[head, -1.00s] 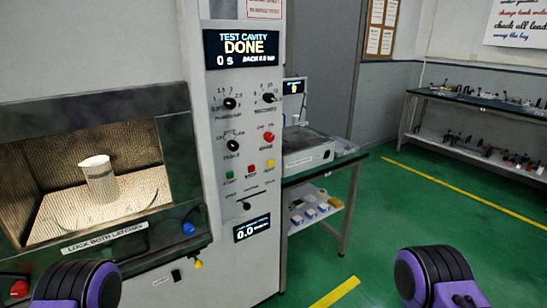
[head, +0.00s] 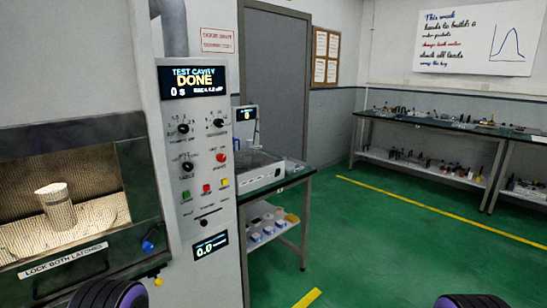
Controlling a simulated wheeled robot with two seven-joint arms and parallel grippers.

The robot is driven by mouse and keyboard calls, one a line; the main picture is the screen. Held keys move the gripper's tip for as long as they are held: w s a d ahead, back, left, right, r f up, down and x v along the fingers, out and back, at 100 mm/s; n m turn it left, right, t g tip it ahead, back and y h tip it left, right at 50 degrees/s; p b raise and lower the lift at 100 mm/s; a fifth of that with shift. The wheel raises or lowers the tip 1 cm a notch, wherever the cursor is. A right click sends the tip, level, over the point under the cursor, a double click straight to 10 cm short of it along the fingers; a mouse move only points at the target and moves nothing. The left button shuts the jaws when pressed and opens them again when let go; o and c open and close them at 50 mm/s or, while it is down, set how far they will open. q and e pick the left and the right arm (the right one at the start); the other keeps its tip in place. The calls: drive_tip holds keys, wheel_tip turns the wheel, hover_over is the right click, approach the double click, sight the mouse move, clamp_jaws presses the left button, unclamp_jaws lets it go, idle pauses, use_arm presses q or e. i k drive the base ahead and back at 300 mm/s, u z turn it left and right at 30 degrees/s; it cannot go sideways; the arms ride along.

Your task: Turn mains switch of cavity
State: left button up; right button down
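The test cavity (head: 64,258) stands at the left with its lit chamber showing behind a window or opening. A light cylindrical container (head: 57,208) stands inside. The control panel (head: 211,261) is to its right, with a display (head: 192,80) reading "TEST CAVITY DONE 0 s". Below are black knobs (head: 184,128), a red knob (head: 221,158), and green, red and yellow buttons (head: 206,188). A small black switch (head: 204,223) sits under the buttons. I cannot tell which control is the mains switch. Purple-and-black parts of my arms show at the bottom edge; neither gripper's fingers show.
A bench (head: 289,178) with an instrument and a lower shelf stands right of the panel. Long benches (head: 392,124) with small items line the back right. Green floor (head: 375,245) with yellow lines is clear at the right. A blue knob (head: 147,246) is on the cavity's front.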

sight(221, 157)
drive_tip(key=z, duration=0.55)
drive_tip(key=i, duration=1.3)
drive_tip(key=u, duration=0.45)
